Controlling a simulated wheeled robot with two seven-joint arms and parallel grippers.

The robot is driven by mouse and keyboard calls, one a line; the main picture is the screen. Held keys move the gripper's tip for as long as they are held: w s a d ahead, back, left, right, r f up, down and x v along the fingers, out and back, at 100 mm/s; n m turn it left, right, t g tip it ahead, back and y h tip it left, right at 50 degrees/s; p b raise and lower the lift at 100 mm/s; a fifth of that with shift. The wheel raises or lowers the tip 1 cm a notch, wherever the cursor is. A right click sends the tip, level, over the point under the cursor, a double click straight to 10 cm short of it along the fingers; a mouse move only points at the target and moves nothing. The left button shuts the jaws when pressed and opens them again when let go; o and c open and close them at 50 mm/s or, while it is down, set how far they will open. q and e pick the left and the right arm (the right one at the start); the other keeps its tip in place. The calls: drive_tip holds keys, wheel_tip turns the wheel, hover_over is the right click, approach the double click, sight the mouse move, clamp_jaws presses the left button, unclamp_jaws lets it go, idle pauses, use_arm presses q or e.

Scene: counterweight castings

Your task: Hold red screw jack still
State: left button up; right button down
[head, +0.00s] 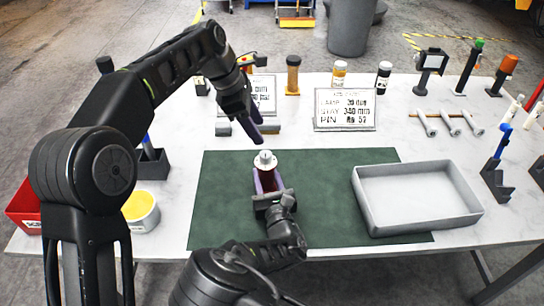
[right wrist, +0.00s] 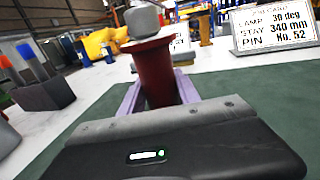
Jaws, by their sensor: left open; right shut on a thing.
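The red screw jack (right wrist: 152,72) stands upright on the green mat (head: 340,215), with a grey-white top (head: 265,160). In the head view most of its red body is hidden by my right gripper (head: 267,182). The right gripper's purple fingers are shut on the jack, one on each side, as the right wrist view also shows. My left gripper (head: 250,128) is open and empty. It hangs above the table, behind and to the left of the jack, apart from it.
A grey tray (head: 478,212), which looks empty, sits at the mat's right side. A sign card (head: 345,125) stands behind the mat. A yellow-filled tub (head: 142,224) and a red bin (head: 22,215) are at the left. Several tools stand at the right. The mat's left part is clear.

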use_arm(q)
drive_tip(key=d+f, duration=0.1)
drive_tip(key=d+f+m, duration=0.2)
drive_tip(key=shift+w+d+f+h, duration=0.25)
drive_tip(key=shift+f+h, duration=0.05)
drive_tip(key=shift+h, duration=0.1)
drive_tip(key=s+d+f+m+h, duration=0.3)
drive_tip(key=s+d+f+h, duration=0.35)
drive_tip(key=d, duration=0.65)
drive_tip(key=s+d+r+t+h, duration=0.3)
drive_tip(key=s+d+r+h, duration=0.25)
drive_tip(key=s+r, duration=0.65)
drive_tip(key=w+a+r+n+t+h, duration=0.1)
drive_tip(key=w+a+r+n+t, duration=0.2)
drive_tip(key=a+r, duration=0.35)
drive_tip(key=n+t+y, duration=0.4)
drive_tip(key=n+t, duration=0.1)
drive_tip(key=n, duration=0.5)
approach(270, 152)
drive_tip(key=shift+a+f, duration=0.25)
drive_tip(key=shift+f, duration=0.1)
